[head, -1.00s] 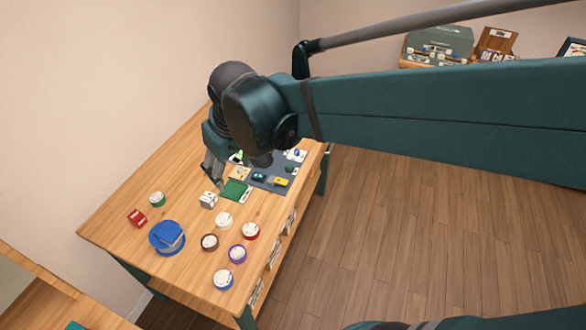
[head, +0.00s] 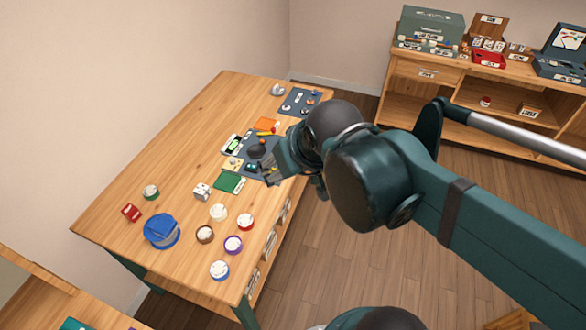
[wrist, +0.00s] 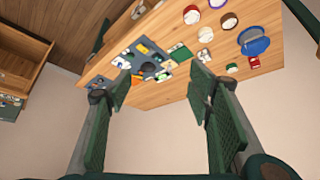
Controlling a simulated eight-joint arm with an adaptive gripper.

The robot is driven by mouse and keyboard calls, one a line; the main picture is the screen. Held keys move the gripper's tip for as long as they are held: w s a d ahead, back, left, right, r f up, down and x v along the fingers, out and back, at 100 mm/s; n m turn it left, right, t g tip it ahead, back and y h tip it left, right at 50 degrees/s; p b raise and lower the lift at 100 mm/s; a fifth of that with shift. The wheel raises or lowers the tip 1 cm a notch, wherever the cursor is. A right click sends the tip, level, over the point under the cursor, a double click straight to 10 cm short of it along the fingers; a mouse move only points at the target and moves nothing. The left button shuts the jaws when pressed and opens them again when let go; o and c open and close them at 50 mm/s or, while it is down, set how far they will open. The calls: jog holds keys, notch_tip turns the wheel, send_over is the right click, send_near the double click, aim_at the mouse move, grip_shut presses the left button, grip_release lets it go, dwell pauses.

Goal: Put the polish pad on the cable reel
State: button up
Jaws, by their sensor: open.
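My gripper (head: 270,176) is open and empty by the front edge of the workbench, near the dark grey mat; its two spread fingers fill the wrist view (wrist: 160,82). No polish pad or cable reel is clearly identifiable by label. A flat green square (head: 229,182) lies beside the mat, and also shows in the wrist view (wrist: 180,53). My gripper is apart from both.
The workbench (head: 130,205) also holds several small round coloured items, such as a red one (head: 245,221), plus a red block (head: 131,212) and a white block (head: 201,191). The grey mat (head: 268,148) carries small parts. A shelf (head: 425,85) with boxes stands behind.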

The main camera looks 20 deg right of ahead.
jog(key=shift+s+d+f, duration=0.15)
jog(key=shift+s+d, duration=0.45)
